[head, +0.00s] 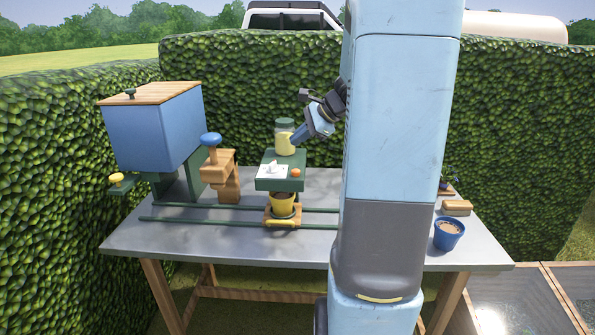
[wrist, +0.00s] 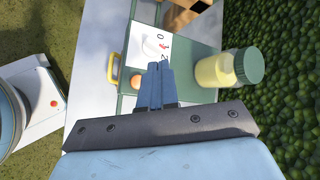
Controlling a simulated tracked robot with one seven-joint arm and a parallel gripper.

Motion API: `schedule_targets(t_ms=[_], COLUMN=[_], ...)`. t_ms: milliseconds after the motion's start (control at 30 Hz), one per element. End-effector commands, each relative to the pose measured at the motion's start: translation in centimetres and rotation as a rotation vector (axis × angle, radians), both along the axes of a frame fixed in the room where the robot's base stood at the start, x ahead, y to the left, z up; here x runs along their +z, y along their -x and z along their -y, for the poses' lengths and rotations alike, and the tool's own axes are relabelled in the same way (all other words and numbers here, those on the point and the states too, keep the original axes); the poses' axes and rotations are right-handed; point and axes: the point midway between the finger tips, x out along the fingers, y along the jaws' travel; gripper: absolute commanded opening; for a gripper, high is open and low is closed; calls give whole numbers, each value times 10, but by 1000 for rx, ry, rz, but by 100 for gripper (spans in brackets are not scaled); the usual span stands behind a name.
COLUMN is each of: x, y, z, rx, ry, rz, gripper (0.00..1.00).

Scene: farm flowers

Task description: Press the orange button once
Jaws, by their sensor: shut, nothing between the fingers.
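The orange button (head: 295,173) is a small round knob on the front right of the green box (head: 268,184), beside a white dial plate (head: 272,171). My gripper (head: 297,139) is shut and empty. It points down and to the left, above the green box and close to the jar in the head view. In the wrist view the closed fingertips (wrist: 159,66) lie near the dial plate (wrist: 154,47). A gap shows between fingertips and button in the head view.
A jar with a green lid (head: 285,137) stands behind the button. A blue hopper (head: 155,130) and a blue-knobbed wooden lever (head: 211,141) are at left. A blue pot (head: 448,233) stands at right.

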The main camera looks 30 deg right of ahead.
Motion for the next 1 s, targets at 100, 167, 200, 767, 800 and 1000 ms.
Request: schedule_targets(t_ms=[100, 167, 200, 767, 800, 1000], x=[-16, -23, -28, -64, -65, -64], y=[1, 0, 0, 0, 0, 0], z=[0, 0, 0, 1, 1, 1], rx=[-2, -2, -1, -1, -1, -1], ry=[-1, -2, -2, 1, 1, 1], rz=[-4, -2, -3, 0, 0, 0], gripper=[0, 0, 0, 0, 0, 0])
